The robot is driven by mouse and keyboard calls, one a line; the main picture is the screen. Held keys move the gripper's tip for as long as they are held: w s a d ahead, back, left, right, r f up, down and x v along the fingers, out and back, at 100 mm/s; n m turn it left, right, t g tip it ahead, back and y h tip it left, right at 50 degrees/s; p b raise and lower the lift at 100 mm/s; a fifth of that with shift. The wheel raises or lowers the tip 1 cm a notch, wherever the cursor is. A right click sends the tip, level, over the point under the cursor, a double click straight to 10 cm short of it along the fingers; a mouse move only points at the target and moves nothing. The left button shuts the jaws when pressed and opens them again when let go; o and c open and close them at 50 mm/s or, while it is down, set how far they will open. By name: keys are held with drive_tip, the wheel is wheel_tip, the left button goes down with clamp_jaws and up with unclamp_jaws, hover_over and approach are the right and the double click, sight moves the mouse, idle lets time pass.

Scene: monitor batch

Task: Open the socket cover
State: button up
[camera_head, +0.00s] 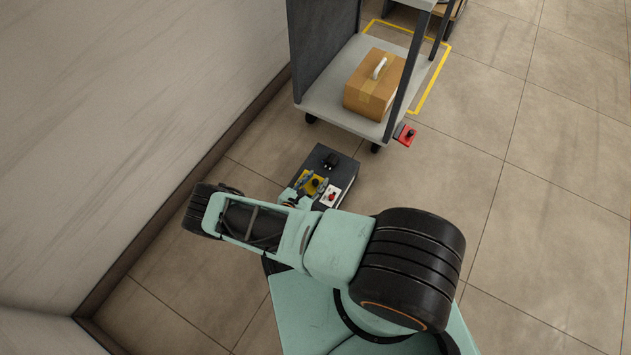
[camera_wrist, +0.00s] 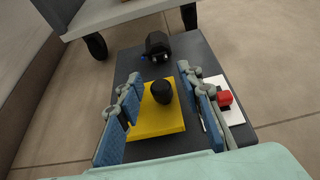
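A dark grey box (camera_head: 325,154) on the floor carries several fittings on its top. A black round socket-like fitting (camera_wrist: 157,44) sits near its far edge; I take it for the socket with its cover, but cannot tell cover from body. It also shows in the head view (camera_head: 331,160). Nearer is a yellow plate (camera_wrist: 150,126) with a black knob (camera_wrist: 162,92). My gripper (camera_wrist: 160,78) is open, its blue-padded fingers apart on either side of the knob in the wrist view. Nothing is seen held, and contact cannot be told. The fingers also show in the head view (camera_head: 314,184).
A white plate with a red switch (camera_wrist: 224,99) lies just right of my right finger. Beyond the box stands a wheeled cart (camera_head: 325,101) bearing a cardboard box (camera_head: 370,92), with a red button box (camera_head: 405,134) at its corner. A wall rises left; floor to the right is clear.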

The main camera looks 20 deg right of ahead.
clamp_jaws()
idle(0.3)
